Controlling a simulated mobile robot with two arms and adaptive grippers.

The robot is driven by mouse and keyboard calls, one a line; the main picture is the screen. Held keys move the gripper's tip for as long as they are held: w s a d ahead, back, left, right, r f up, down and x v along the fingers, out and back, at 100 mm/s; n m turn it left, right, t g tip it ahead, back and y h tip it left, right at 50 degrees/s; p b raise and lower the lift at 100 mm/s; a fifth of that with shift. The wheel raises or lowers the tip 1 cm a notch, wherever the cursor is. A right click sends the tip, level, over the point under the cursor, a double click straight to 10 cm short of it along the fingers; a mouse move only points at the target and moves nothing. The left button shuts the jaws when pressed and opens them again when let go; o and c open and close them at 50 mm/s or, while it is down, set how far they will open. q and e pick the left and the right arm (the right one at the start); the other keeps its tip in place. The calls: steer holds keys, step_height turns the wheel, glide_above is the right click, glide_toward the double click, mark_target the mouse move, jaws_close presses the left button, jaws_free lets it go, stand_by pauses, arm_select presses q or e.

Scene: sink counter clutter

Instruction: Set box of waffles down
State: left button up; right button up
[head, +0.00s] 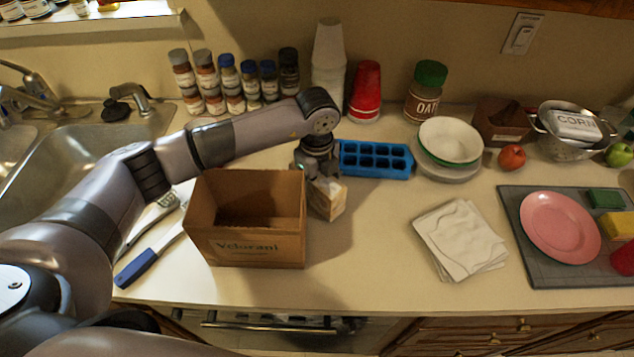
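A small beige box (328,199), apparently the box of waffles, is just to the right of an open brown cardboard box (246,250) marked "Velorani". No lettering on the small box is readable. My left gripper (322,176) points down from above and appears shut on the top of the small box. The fingers are small and partly hidden, and I cannot tell whether the small box touches the counter. The visible inside of the cardboard box looks empty. My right gripper is not in view.
A blue ice tray (375,159) lies close behind and right of the gripper. Stacked bowls (450,141) stand farther right. Folded cloths (459,240) lie right of centre. The counter (370,235) between the small box and the cloths is clear. The sink (75,150) is left.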

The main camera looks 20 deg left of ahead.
arm_select(q)
steer(key=shift+c, duration=0.5)
steer(key=c, duration=1.4)
steer(key=shift+w, duration=0.1)
